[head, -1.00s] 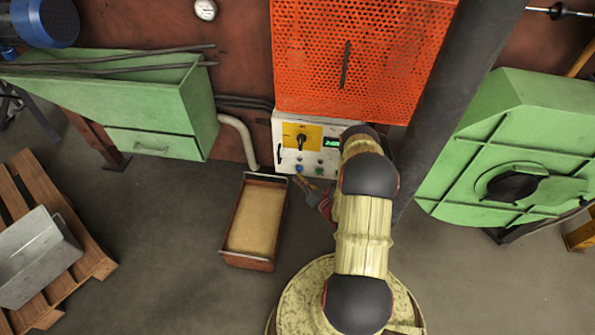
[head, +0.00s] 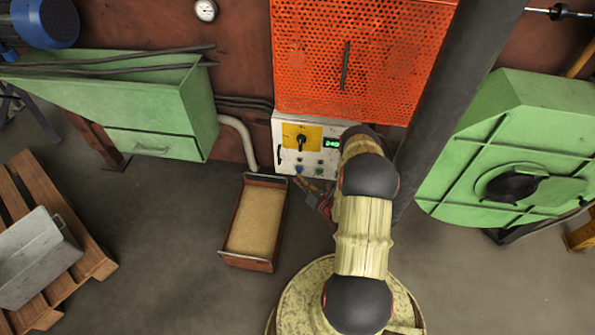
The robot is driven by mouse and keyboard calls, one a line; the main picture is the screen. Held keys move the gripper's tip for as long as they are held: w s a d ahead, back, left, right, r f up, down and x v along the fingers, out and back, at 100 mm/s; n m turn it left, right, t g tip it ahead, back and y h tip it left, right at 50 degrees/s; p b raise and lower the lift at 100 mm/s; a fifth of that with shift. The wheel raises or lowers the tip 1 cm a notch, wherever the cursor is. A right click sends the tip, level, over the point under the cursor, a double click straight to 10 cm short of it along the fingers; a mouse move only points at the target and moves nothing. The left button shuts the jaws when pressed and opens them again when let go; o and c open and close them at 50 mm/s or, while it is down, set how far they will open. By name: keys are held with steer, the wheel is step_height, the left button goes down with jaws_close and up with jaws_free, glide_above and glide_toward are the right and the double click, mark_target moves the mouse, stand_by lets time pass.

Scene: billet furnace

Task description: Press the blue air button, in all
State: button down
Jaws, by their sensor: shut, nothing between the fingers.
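The blue button (head: 299,169) sits low on the left part of a white control panel (head: 284,133) under the orange perforated guard. My gripper (head: 299,182) is shut and empty, just below the blue button in the picture. Its fingers are small and partly blurred, and I cannot tell whether the tip touches the button. My arm covers the right side of the panel.
The panel also has a yellow plate (head: 292,145) with a black rotary switch (head: 301,141), a lit green display (head: 331,143) and a green button (head: 319,170). A sand-filled tray (head: 232,258) stands on the floor to the left. Green housings stand on both sides.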

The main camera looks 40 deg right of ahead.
steer(key=shift+w+d, duration=0.1)
stand_by(0.3)
steer(key=shift+w+d+f+b, duration=0.15)
steer(key=shift+w+d+b, duration=0.1)
steer(key=shift+b, duration=0.1)
steer(key=shift+w+d, duration=0.3)
steer(key=shift+d, duration=0.05)
stand_by(1.0)
steer(key=shift+s+a, duration=0.6)
steer(key=shift+a, duration=0.05)
steer(key=shift+s+a+p, duration=0.4)
steer(key=shift+s+a, duration=1.25)
steer(key=shift+a, duration=0.2)
